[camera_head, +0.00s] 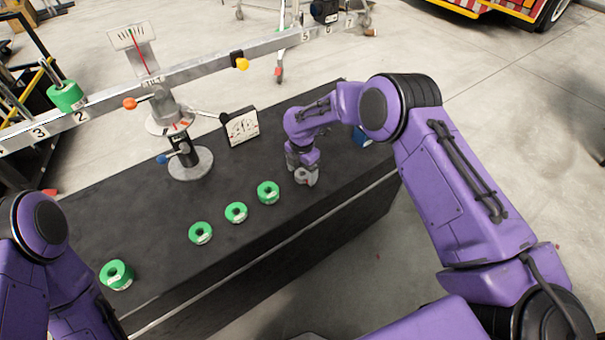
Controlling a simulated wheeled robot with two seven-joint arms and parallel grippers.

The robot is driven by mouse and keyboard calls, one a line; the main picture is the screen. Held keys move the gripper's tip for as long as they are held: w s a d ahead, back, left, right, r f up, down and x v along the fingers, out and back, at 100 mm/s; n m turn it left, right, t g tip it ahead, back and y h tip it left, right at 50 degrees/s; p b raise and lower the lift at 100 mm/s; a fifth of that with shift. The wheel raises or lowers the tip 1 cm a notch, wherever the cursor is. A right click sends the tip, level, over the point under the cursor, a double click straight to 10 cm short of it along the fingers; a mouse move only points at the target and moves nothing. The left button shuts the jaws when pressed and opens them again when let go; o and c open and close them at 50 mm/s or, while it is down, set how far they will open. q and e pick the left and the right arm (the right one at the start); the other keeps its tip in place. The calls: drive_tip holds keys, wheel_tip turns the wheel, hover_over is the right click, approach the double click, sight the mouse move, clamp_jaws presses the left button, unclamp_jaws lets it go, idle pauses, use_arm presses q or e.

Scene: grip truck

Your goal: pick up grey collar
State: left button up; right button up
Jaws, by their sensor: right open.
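The grey collar (312,178) stands on the black table top, to the right of the row of green collars. My right gripper (303,170) is directly above it and points down. The fingers are small in the picture and overlap the collar's top, and I cannot tell whether they touch it. The right gripper is open. My left arm comes in at the lower left, and its gripper is out of the picture.
Several green collars (236,212) lie on the black table (215,265). A balance beam (200,72) on a stand (190,165) carries a green weight (67,96). A dial card (242,127) stands behind. A blue item (362,136) is partly behind my right arm.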

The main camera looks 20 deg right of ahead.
drive_tip(key=shift+f, duration=0.15)
drive_tip(key=c, duration=1.4)
drive_tip(key=shift+r, duration=0.45)
drive_tip(key=r, duration=0.2)
drive_tip(key=s+r+b, duration=0.1)
drive_tip(key=shift+a+r, duration=0.2)
drive_tip(key=shift+r, duration=0.15)
drive_tip(key=s+a+r, duration=0.4)
drive_tip(key=s+r, duration=0.5)
drive_tip(key=s, duration=0.3)
wheel_tip(320, 180, up, 7)
drive_tip(key=p, duration=0.8)
drive_tip(key=shift+s, duration=0.15)
